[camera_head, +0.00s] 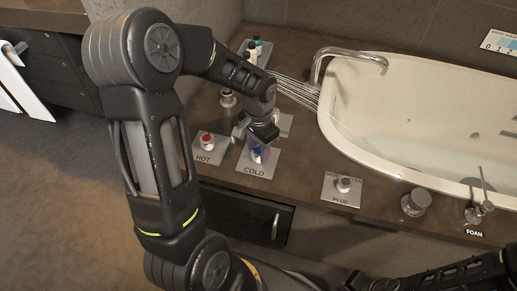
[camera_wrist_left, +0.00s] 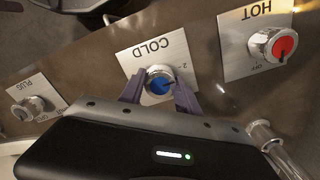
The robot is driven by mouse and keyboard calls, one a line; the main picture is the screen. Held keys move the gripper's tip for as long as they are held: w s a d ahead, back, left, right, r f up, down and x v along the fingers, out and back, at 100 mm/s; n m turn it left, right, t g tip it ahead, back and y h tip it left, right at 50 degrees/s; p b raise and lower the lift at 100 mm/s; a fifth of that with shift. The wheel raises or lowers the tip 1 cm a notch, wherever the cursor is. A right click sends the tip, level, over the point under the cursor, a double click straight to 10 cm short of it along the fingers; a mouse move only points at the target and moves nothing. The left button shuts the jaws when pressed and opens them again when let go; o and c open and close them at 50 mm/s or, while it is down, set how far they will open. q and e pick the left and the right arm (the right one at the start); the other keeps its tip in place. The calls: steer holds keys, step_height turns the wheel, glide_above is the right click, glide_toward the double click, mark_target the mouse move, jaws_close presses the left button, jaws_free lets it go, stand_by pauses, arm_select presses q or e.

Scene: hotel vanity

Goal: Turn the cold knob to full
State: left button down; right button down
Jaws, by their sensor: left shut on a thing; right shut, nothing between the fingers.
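The cold knob (camera_head: 257,156) is a chrome knob with a blue cap on a plate marked COLD (camera_head: 262,170). It also shows in the left wrist view (camera_wrist_left: 159,80). My left gripper (camera_head: 258,147) reaches down over it. In the left wrist view, its two purple-grey fingers (camera_wrist_left: 160,92) stand on either side of the knob, shut on it. The knob's pointer is partly hidden. The end of my right arm (camera_head: 358,282) lies low at the bottom edge of the head view, well away from the knob; its fingers are hard to make out.
The red hot knob (camera_head: 206,141) is close on the left. The plug knob (camera_head: 344,184) and foam fittings (camera_head: 479,207) are to the right. Several small bottles (camera_head: 254,50) stand behind. The bathtub (camera_head: 420,130) has a chrome spout (camera_head: 350,54).

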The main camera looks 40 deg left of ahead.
mark_target(258, 150)
arm_select(q)
steer(key=c, duration=0.9)
jaws_free()
steer(key=shift+o, duration=0.2)
steer(key=shift+r, duration=0.15)
step_height(258, 150, up, 8)
steer(key=shift+f+p, duration=0.2)
steer(key=shift+p, duration=0.6)
steer(key=shift+f, duration=0.1)
